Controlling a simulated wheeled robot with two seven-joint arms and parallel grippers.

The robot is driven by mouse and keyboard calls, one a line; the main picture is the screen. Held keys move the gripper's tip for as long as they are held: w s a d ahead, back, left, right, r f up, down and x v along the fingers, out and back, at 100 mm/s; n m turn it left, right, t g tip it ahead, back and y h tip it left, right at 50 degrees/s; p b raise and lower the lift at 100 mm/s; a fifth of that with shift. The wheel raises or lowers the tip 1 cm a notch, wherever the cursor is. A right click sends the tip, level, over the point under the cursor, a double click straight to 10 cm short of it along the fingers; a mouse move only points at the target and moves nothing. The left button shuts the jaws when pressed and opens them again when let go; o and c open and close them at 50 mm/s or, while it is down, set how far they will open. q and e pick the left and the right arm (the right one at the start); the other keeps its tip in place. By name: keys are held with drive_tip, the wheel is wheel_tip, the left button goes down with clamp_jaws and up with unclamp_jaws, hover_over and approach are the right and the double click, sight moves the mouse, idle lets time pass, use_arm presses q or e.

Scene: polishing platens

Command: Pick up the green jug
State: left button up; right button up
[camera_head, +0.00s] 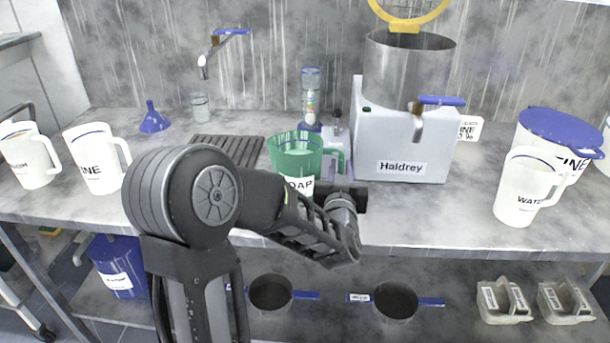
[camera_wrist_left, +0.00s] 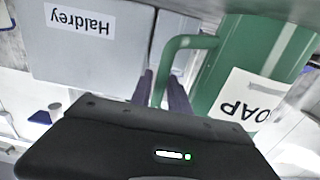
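The green jug (camera_head: 291,160), with a white label ending in "OAP", stands upright on the bench, partly behind my left arm. Its handle points right, toward the grey machine. In the left wrist view, which is upside down, the jug's green wall (camera_wrist_left: 255,50) fills the upper right. My left gripper (camera_wrist_left: 160,88) is at the handle (camera_wrist_left: 187,43), with one dark finger on each side of its bar. The fingers look apart, with a little room around the bar; contact is not clear. In the head view my left gripper (camera_head: 345,180) is beside the jug's right side. My right gripper is not in view.
The grey "Haldrey" machine (camera_head: 400,145) stands close right of the handle. A dark slatted mat (camera_head: 228,150) lies behind left. White jugs stand at left (camera_head: 97,160) and right (camera_head: 525,190). A small bottle (camera_head: 310,95) is behind. Pans (camera_head: 270,293) sit on the lower shelf.

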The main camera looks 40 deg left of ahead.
use_arm(q)
clamp_jaws()
idle(0.9)
drive_tip(key=shift+r, duration=0.15)
